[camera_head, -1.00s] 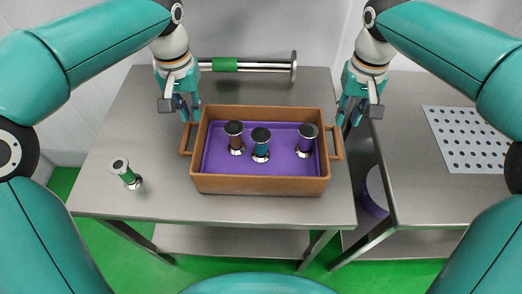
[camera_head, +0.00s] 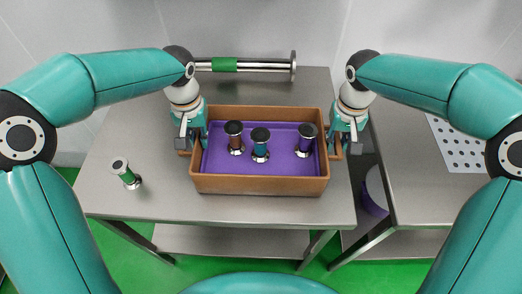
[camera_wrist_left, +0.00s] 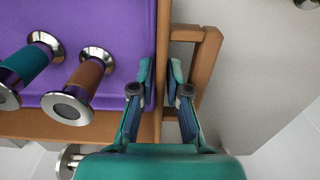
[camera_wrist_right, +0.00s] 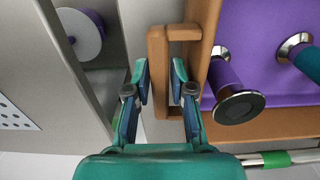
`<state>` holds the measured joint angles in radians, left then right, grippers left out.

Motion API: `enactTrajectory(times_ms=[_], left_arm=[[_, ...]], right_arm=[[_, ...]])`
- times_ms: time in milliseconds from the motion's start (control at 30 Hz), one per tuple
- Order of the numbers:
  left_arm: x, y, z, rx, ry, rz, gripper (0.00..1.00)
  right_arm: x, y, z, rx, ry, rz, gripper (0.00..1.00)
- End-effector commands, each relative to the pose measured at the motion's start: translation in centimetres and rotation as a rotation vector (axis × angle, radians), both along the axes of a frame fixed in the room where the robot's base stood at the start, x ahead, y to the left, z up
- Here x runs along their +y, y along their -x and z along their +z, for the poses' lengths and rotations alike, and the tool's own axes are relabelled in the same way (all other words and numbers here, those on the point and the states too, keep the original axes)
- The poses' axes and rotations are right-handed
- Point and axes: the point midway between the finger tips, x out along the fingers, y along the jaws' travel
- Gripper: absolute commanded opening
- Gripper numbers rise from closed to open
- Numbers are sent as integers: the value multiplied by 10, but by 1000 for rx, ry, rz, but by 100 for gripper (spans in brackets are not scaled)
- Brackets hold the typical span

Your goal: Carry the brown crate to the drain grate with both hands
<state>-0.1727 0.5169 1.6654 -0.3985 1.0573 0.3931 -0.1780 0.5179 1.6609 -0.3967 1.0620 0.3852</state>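The brown crate (camera_head: 260,184) stands on the left steel table, with a purple inside and a handle at each end. It holds three metal-ended cylinders, brown (camera_head: 235,138), teal (camera_head: 261,145) and purple (camera_head: 305,140). My left gripper (camera_wrist_left: 160,75) is open above the crate's left end, beside its left handle (camera_wrist_left: 207,65). My right gripper (camera_wrist_right: 160,75) is open over the right handle (camera_wrist_right: 157,65), whose bar shows between the fingers. I cannot tell whether the fingers touch the crate. The perforated drain grate (camera_head: 460,150) lies on the right table, partly behind my right arm.
A green-banded cylinder (camera_head: 126,173) stands left of the crate. A steel tube with a green band (camera_head: 224,65) lies behind the crate. A gap separates the two tables, with a purple and white round thing (camera_wrist_right: 80,32) low in it.

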Motion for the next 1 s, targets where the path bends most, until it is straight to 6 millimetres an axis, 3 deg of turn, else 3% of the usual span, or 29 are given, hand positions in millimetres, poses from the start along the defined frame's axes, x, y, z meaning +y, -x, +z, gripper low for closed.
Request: enactTrajectory(times_ms=[33,100,167,600,1000], left_arm=[[0,0,0,0,0,0,10],[0,0,0,0,0,0,0],[0,0,0,0,0,0,0],[0,0,1,0,0,1,0],[0,-1,14,-4,1,1,0]], right_arm=[[0,0,0,0,0,0,18],[0,0,0,0,0,0,6],[0,0,0,0,0,1,0],[0,0,0,0,0,1,0],[0,-1,14,-3,-1,0,0]])
